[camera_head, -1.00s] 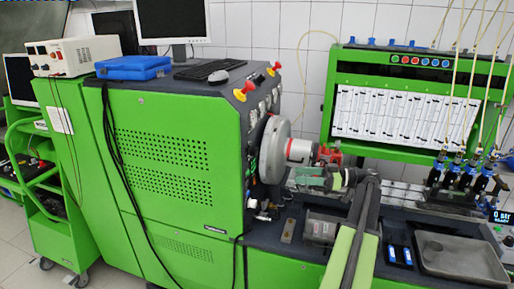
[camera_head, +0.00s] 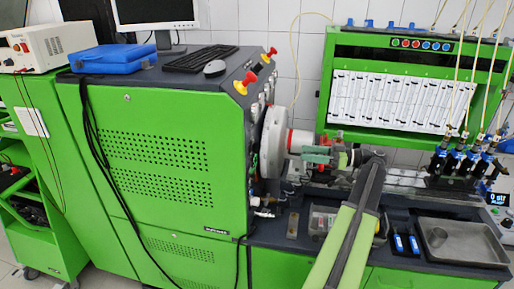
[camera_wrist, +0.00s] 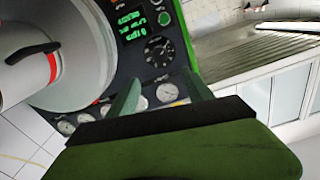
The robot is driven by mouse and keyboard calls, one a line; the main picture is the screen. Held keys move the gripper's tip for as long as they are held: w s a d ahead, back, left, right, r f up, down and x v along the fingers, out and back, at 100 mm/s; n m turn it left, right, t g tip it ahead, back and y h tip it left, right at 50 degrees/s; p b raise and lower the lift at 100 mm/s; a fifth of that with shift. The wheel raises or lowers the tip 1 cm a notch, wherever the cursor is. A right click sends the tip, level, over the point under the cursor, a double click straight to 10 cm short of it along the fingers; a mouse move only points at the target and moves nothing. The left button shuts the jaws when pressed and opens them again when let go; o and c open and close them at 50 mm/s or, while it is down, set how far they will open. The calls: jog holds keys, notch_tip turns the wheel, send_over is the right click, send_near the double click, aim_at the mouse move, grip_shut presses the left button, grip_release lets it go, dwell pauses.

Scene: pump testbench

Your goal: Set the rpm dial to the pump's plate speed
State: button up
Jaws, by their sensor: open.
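In the wrist view a dark control panel shows a round black dial (camera_wrist: 158,50) with pale markings around it, below a lit green display (camera_wrist: 135,22). Their lettering is too small to read for certain. My gripper (camera_wrist: 160,78) is open and empty, its two green fingers apart and pointing at the panel below the dial. In the head view my gripper (camera_head: 318,154) is right of the large grey flywheel (camera_head: 273,142), pointing left. The panel face is turned nearly edge-on there. I cannot make out the pump's plate in either view.
The flywheel with its red-banded hub (camera_wrist: 48,68) stands close left of the panel. A metal tray (camera_head: 465,240) lies on the bench at right.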

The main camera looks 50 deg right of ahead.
aim_at(256, 148)
jog(key=x, duration=1.7)
jog(key=shift+w, duration=0.2)
grip_shut()
